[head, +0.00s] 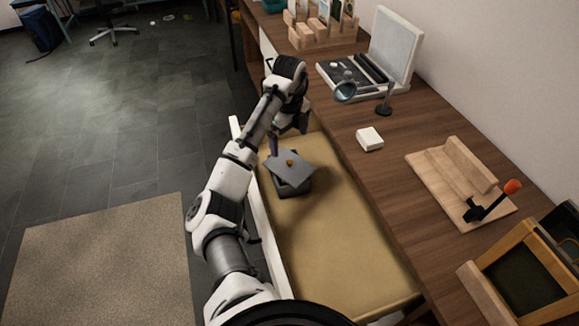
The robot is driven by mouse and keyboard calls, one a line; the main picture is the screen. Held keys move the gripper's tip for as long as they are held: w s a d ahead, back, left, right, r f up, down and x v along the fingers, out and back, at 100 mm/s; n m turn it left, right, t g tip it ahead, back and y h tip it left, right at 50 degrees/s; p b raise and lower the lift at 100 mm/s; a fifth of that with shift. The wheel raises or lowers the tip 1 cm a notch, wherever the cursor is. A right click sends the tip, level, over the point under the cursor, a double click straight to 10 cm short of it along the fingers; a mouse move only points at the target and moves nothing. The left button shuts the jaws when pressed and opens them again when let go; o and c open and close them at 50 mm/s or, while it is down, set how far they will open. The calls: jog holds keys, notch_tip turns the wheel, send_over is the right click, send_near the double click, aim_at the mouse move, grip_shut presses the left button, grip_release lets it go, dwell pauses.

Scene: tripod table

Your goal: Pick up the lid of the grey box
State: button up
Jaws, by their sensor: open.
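The grey box (294,190) stands on a tan surface at the centre of the head view. Its flat grey lid (300,170) lies over the top, turned askew so that its corners overhang the box. A small brownish knob (290,162) sits on the lid. My gripper (287,140) is open and empty, just behind and above the lid, with its fingers pointing down. One finger comes close to the lid's far left edge; I cannot tell whether it touches. The box's inside is hidden.
The tan surface (333,235) is clear in front of the box, with a white rail (277,240) on its left. The wooden desk (375,185) on the right holds a white block (369,139), a magnifier (346,91), an open case (392,50) and a wooden jig (455,175).

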aim_at(288, 158)
notch_tip(288, 158, down, 4)
jog(key=shift+f+b, duration=0.15)
jog(key=shift+b, duration=0.3)
jog(key=shift+w+a+f+p, duration=0.15)
jog(key=shift+f+p, duration=0.1)
jog(key=shift+f, duration=1.1)
jog(key=shift+w+a+f+p, duration=0.1)
jog(key=shift+w+f+p, duration=0.1)
jog(key=shift+f, duration=1.15)
jog(key=c, duration=0.7)
